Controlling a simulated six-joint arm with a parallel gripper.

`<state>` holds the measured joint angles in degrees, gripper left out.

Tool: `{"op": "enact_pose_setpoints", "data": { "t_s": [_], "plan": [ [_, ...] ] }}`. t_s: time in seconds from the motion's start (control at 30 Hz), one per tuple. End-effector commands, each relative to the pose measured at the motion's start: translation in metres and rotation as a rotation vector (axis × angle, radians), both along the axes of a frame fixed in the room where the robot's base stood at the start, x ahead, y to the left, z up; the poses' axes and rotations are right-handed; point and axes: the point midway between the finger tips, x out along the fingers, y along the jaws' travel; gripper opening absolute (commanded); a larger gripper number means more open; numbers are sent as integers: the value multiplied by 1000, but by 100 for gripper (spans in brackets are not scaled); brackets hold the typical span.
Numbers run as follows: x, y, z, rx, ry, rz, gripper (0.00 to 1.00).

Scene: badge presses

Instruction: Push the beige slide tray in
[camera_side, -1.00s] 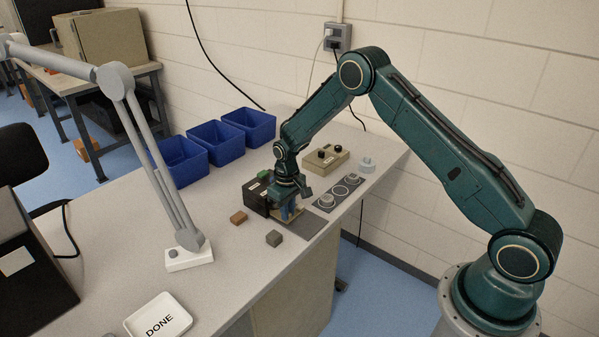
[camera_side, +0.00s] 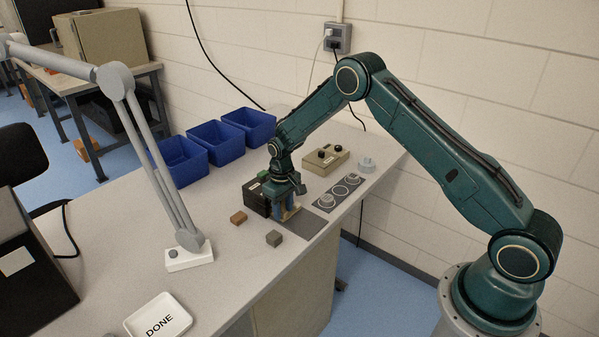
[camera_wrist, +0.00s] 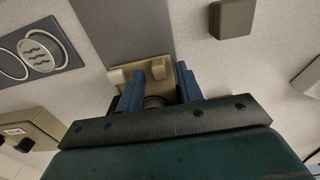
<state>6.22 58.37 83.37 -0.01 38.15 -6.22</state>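The beige slide tray (camera_side: 291,213) sits low at the front of the dark press box (camera_side: 254,199) in the side view. In the wrist view the tray (camera_wrist: 158,69) shows as a beige plate with raised end blocks, partly covered by my fingers. My gripper (camera_side: 281,211) points down over the tray, close against the press. In the wrist view its two blue fingers (camera_wrist: 158,92) stand apart, with a dark round part visible between them. I cannot tell whether the fingers touch the tray. The tray's inner end is hidden.
A grey mat (camera_side: 305,223) lies in front of the tray. A panel with round discs (camera_side: 340,192) and a beige control box (camera_side: 327,159) stand to the right. Blue bins (camera_side: 217,141) stand behind.

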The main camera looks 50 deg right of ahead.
Motion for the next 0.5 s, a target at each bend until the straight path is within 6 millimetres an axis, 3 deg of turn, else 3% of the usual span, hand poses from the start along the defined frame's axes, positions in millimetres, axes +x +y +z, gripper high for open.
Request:
{"op": "enact_pose_setpoints", "data": {
  "t_s": [0.27, 0.5],
  "plan": [
    [0, 0, 14, 0, -1, 0, 36],
    [0, 0, 47, 0, -2, 0, 36]
  ]
}}
